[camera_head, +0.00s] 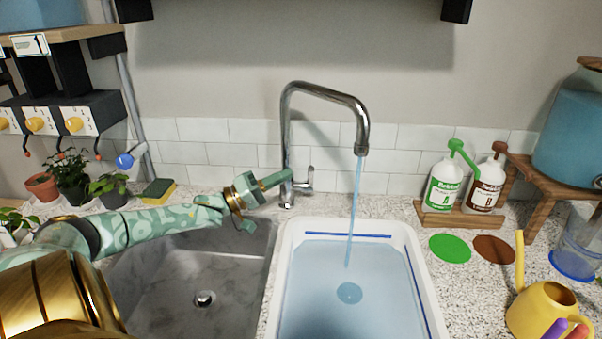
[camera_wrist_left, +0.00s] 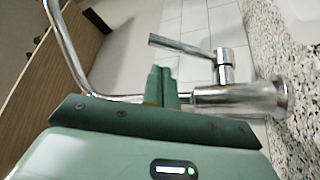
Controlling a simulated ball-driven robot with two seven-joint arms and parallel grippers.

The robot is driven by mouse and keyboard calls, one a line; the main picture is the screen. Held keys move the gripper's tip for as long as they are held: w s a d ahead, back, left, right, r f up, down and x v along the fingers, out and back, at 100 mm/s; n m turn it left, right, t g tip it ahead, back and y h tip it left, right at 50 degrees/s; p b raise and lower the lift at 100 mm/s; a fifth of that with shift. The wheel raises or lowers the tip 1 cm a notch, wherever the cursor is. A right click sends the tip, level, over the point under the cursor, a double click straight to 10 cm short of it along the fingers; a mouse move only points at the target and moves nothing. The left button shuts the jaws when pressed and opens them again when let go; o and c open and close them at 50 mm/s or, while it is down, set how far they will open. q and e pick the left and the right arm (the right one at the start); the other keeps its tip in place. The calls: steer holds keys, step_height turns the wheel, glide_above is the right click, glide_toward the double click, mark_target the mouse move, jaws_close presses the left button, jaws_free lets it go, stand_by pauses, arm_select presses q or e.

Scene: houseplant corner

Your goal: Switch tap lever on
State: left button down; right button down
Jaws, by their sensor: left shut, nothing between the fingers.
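The chrome tap (camera_head: 364,112) stands at the back edge of the sink, and a stream of water (camera_head: 353,210) runs from its spout. Its small lever (camera_head: 309,178) sits on the right side of the tap's base; in the left wrist view the lever (camera_wrist_left: 182,48) sticks out from the tap body. My left gripper (camera_head: 289,176) is shut and empty, with its fingertips at the tap's base, just left of the lever. In the left wrist view the fingertips (camera_wrist_left: 162,78) are close beside the tap body; I cannot tell whether they touch it. My right gripper is not in view.
A white tub (camera_head: 436,311) of water stands under the spout, right of the empty sink basin (camera_head: 170,285). Two pump bottles (camera_head: 444,185) and a yellow watering can (camera_head: 530,312) are at right. Potted plants (camera_head: 72,180) and a sponge (camera_head: 158,191) are at left.

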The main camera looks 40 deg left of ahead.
mark_target(308, 179)
arm_select(q)
steer(key=b+x, duration=0.1)
steer(key=x, duration=0.4)
steer(key=shift+s+d+f+p, duration=0.5)
steer(key=shift+s+f+p, duration=0.1)
steer(key=shift+f+p, duration=0.15)
